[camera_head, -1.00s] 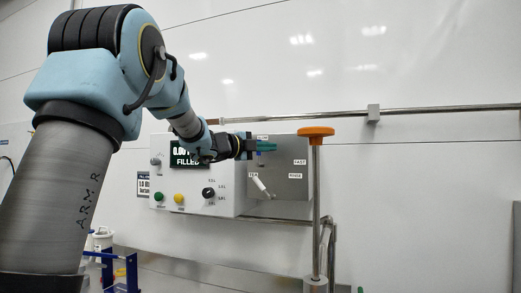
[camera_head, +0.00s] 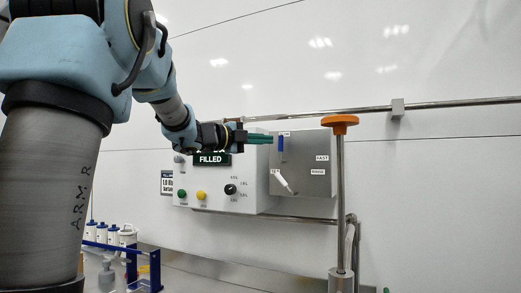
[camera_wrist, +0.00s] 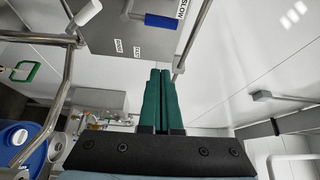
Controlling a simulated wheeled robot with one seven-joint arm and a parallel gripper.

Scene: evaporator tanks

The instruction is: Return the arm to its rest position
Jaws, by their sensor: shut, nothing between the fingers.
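My gripper (camera_head: 270,138) has green fingers and is shut and empty. In the head view it points right, in front of the upper left of a grey box, just left of a blue handle (camera_head: 281,149). In the wrist view my shut fingers (camera_wrist: 160,72) point toward the grey box (camera_wrist: 128,35). The blue handle, by the SLOW label, also shows there (camera_wrist: 163,21), apart from the fingertips.
A white control panel (camera_head: 218,192) has buttons and a knob. The grey box (camera_head: 305,180) beside it carries a white lever (camera_head: 283,182). An orange-topped post (camera_head: 340,122) stands right. A wall rail (camera_head: 450,104) runs behind. A blue rack (camera_head: 150,268) with bottles stands lower left.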

